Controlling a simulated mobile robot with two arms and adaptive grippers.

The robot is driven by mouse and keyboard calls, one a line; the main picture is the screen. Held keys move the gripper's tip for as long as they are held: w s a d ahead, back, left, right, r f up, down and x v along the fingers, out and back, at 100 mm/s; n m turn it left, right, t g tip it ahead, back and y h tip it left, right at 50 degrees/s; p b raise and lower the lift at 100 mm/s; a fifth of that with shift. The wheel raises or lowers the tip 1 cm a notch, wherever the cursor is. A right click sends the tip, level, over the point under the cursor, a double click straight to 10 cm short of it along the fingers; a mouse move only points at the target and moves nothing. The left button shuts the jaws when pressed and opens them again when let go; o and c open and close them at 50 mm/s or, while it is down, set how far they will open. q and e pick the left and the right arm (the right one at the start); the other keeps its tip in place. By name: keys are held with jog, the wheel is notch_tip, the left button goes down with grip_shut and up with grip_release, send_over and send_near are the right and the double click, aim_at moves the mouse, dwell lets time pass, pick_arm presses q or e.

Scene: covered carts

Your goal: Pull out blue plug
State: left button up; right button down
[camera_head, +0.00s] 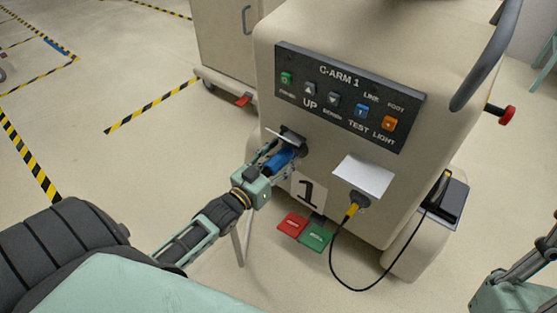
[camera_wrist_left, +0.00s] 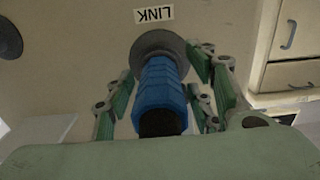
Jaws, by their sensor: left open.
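The blue plug (camera_head: 279,160) sits in a round socket on the front of the beige C-arm cart, below the button panel. In the left wrist view the blue plug (camera_wrist_left: 160,95) has a ribbed body and a dark end, and its far end meets a grey round socket (camera_wrist_left: 160,45) under a LINK label. My left gripper (camera_head: 277,164) is at the plug. Its green fingers (camera_wrist_left: 162,92) stand on both sides of the plug, open, with a gap visible on the left side. At the right edge of the head view part of my right arm shows; its fingers are not visible.
The button panel (camera_head: 347,96) is above the plug. A white flap (camera_head: 363,175) and a yellow plug (camera_head: 351,210) with a black cable are to the right. Red (camera_head: 292,225) and green (camera_head: 315,237) pedals lie below. Another cart (camera_head: 222,45) stands behind; open floor lies left.

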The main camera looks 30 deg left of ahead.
pick_arm(q)
jog(key=shift+c, duration=0.6)
jog(key=c, duration=0.9)
grip_shut()
jog(key=shift+r, duration=0.1)
jog(key=shift+a, duration=0.1)
